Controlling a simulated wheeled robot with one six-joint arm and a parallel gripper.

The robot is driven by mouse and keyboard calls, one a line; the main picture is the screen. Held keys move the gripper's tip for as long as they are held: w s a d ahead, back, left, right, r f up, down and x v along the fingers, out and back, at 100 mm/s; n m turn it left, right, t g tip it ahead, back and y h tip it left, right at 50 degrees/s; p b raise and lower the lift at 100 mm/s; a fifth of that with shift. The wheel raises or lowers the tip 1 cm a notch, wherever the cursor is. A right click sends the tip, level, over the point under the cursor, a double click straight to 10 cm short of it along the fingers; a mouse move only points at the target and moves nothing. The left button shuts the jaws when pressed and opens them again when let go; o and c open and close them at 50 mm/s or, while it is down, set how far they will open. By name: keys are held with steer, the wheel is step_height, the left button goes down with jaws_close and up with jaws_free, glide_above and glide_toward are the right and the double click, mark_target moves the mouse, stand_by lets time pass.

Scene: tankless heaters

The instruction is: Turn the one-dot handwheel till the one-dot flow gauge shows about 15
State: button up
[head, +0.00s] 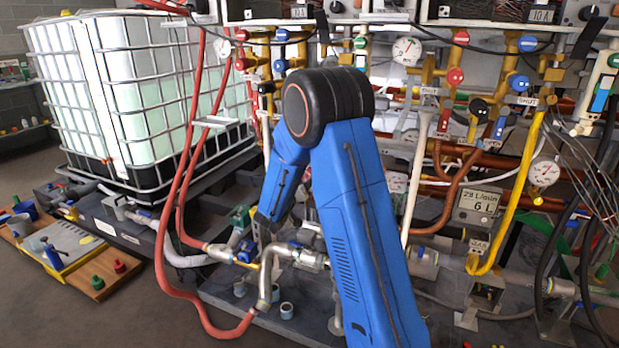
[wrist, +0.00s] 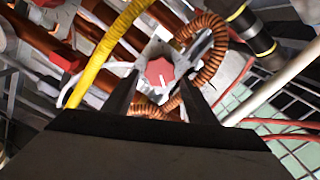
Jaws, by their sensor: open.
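In the wrist view a red handwheel (wrist: 159,72) with a white pointer line sits on a pale metal body, just beyond and between the tips of my gripper (wrist: 158,84). The two dark fingers are apart, one on each side of it, and I see no clear contact. No dot mark is readable on this wheel. In the head view my blue arm bends down in front of the pipes and my gripper is not clearly seen there.
Several round dial gauges (head: 407,51) and red and blue valve knobs (head: 455,76) crowd the pipe wall. A ribbed copper hose (wrist: 208,60) and a yellow hose (wrist: 100,55) pass close to my fingers. A caged white tank (head: 130,95) stands left, with red hoses beside it.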

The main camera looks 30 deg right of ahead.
steer(key=shift+x, duration=2)
steer(key=c, duration=0.8)
